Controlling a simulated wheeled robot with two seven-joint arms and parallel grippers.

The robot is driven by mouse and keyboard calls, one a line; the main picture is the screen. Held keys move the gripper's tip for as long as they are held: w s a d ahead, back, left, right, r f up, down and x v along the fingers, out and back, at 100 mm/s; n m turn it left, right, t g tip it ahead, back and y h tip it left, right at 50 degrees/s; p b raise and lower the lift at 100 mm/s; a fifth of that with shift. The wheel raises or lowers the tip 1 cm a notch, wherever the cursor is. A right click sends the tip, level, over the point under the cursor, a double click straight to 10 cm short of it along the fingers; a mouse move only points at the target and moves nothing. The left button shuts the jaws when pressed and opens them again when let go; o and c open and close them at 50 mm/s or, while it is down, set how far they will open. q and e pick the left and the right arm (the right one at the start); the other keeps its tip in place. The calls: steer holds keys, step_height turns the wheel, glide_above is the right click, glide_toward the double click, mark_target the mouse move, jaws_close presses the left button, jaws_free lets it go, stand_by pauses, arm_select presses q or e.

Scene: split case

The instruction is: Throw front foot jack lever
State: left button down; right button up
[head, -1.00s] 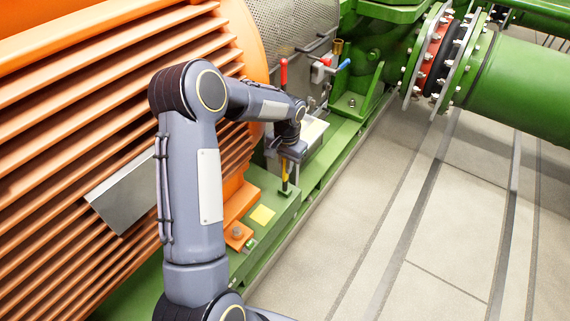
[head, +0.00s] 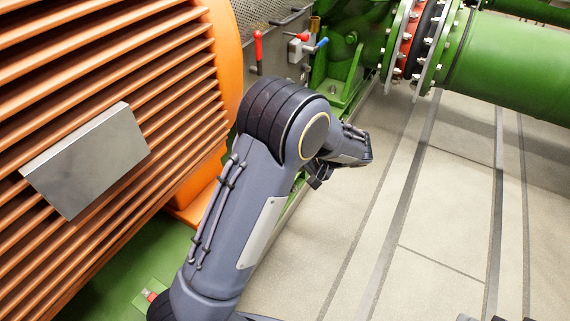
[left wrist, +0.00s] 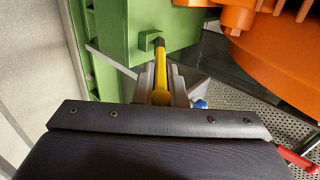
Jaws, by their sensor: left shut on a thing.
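The yellow lever (left wrist: 161,92) with a black tip (left wrist: 158,46) lies between the two grey fingers of my left gripper (left wrist: 162,80) in the left wrist view. The gripper is shut on it. The lever's black end reaches a small green bracket (left wrist: 148,38) on the green frame.
The finned orange motor (head: 70,60) with a grey metal plate (head: 85,160) fills the left. A red lever (head: 258,47) and a valve with a blue handle (head: 316,46) stand behind my arm. A green flanged pipe (head: 510,65) is at back right. The floor (head: 440,220) is clear.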

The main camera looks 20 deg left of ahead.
arm_select(q)
steer(key=shift+d+f+y+b, duration=0.4)
steer(key=shift+f+y+b, duration=0.25)
steer(key=shift+y, duration=0.1)
steer(key=shift+d+f+y+b, duration=0.35)
steer(key=shift+f+y+b, duration=0.25)
steer(key=shift+y, duration=0.1)
steer(key=shift+d+f+y+b, duration=0.4)
steer(key=shift+f+y+b, duration=0.25)
steer(key=shift+y, duration=0.1)
steer(key=shift+s, duration=0.1)
steer(key=c, duration=1.5)
jaws_free()
steer(key=shift+d, duration=0.1)
steer(key=p+v, duration=0.1)
steer(key=v, duration=0.6)
steer(key=shift+d+r+p, duration=0.1)
steer(key=shift+d+p, duration=0.2)
